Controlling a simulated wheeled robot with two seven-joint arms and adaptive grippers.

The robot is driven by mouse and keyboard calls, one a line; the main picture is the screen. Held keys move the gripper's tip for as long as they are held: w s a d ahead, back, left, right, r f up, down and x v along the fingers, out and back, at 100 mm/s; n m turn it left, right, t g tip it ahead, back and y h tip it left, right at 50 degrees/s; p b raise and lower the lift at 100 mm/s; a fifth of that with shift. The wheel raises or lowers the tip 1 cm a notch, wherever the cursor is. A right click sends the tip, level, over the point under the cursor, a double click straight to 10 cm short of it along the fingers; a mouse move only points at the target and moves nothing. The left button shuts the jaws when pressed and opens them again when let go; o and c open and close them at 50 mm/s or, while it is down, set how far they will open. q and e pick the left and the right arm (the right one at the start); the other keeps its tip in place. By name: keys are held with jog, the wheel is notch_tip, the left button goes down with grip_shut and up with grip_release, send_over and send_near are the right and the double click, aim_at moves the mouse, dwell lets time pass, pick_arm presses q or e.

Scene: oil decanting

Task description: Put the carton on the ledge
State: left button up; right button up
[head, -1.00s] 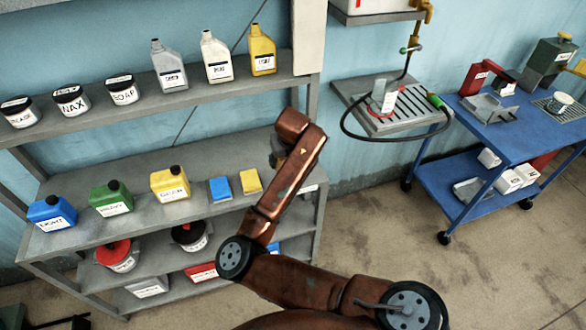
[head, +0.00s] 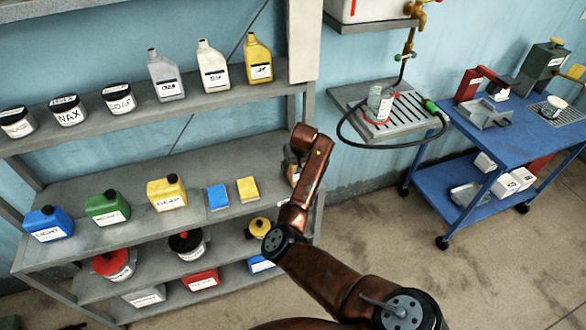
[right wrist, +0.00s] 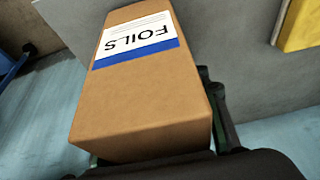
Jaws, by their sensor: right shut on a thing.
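The carton (right wrist: 140,100) is a tan box with a white label reading FOILS and a blue stripe. It fills the middle of the right wrist view. My right gripper (right wrist: 158,135) is shut on it, with dark finger parts showing at its lower left and right edge. In the head view my right forearm hides most of the gripper and carton at the right end of the middle shelf (head: 130,245). Whether the carton touches the shelf cannot be told. Which surface is the ledge is not marked. My left gripper is not in view.
The middle shelf holds a blue sponge (head: 217,197), a yellow sponge (head: 247,189) and a yellow jug (head: 167,193). A rack post stands at the shelf's right end. A grated wall tray (head: 405,115) and a blue cart (head: 510,135) are farther right.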

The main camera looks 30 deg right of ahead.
aim_at(295, 166)
jog(key=shift+f, duration=0.5)
jog(key=shift+f, duration=0.15)
jog(key=o, duration=1.4)
jog(key=shift+r, duration=0.2)
jog(key=v, duration=1.1)
jog(key=shift+s+a+r, duration=0.1)
jog(key=shift+s+r, duration=0.2)
jog(key=shift+r, duration=0.05)
